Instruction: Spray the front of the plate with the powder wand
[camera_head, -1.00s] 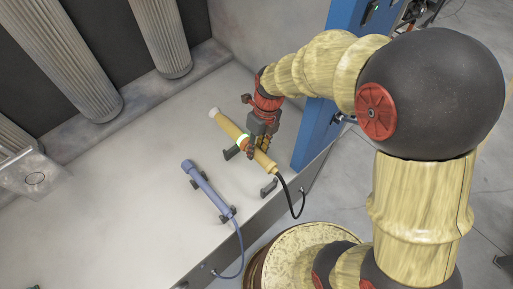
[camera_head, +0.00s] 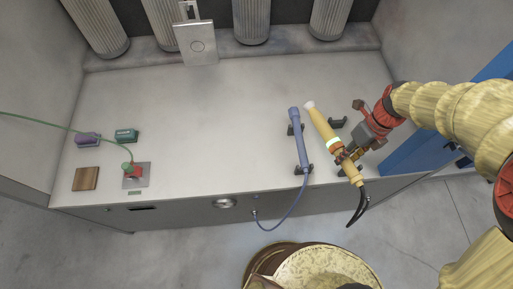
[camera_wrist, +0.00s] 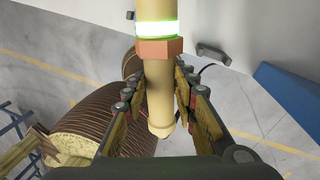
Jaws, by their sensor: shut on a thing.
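My gripper (camera_head: 345,158) is shut on a yellow wand (camera_head: 324,127) with a pale tip, a glowing green-white band and a black cable at its lower end. In the wrist view the wand (camera_wrist: 158,95) lies between the two fingers (camera_wrist: 158,110), with an orange-red collar above them. The wand is apart from a black cradle (camera_head: 338,122) to its right. A grey square plate (camera_head: 196,42) with a round mark hangs upright at the back of the booth, to the left of the wand and well away from it.
A blue-violet wand (camera_head: 298,135) with a blue cable rests on black cradles left of my gripper. Red-green button (camera_head: 133,170), purple box (camera_head: 88,139), green box (camera_head: 126,135) and wooden block (camera_head: 86,179) sit at the left. The middle bench is bare.

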